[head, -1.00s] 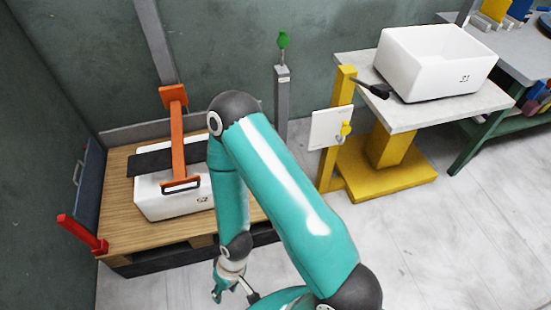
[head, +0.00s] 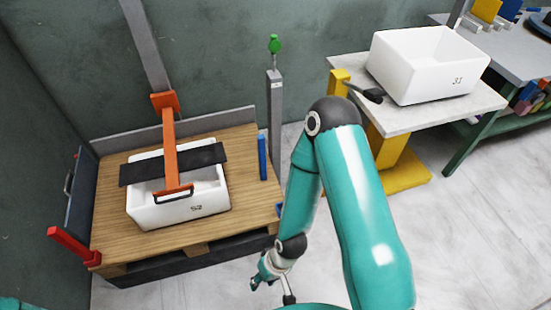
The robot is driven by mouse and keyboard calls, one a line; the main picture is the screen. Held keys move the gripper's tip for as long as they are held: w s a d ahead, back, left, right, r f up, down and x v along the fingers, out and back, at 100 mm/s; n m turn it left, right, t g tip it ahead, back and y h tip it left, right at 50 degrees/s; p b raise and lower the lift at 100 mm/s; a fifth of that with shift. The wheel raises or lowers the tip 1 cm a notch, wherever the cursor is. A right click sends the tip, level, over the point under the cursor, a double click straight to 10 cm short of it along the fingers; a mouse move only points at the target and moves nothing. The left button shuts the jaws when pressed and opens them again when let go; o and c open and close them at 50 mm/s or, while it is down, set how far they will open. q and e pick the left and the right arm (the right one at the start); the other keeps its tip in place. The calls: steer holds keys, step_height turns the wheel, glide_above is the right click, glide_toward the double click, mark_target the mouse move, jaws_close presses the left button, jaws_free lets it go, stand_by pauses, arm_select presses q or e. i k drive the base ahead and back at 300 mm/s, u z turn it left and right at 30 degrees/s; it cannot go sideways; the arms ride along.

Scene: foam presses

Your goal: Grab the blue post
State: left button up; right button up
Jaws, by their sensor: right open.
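The blue post (head: 262,157) stands upright near the right back part of the wooden pallet (head: 112,213), just in front of a grey pillar. It is in full view and nothing touches it. My right gripper (head: 272,287) is low in the picture, in front of the pallet's right front corner, with its fingers apart and empty. It is well apart from the blue post. My left gripper is not in view.
A white box (head: 180,212) marked 52 sits on the pallet under an orange press arm (head: 170,150) and dark plate. A red post (head: 72,245) is at the left corner. A grey pillar (head: 275,115) stands behind. Another white box (head: 425,70) is on the right table.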

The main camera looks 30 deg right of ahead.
mark_target(261, 138)
steer(key=z, duration=0.05)
steer(key=i, duration=0.95)
steer(key=u, duration=0.1)
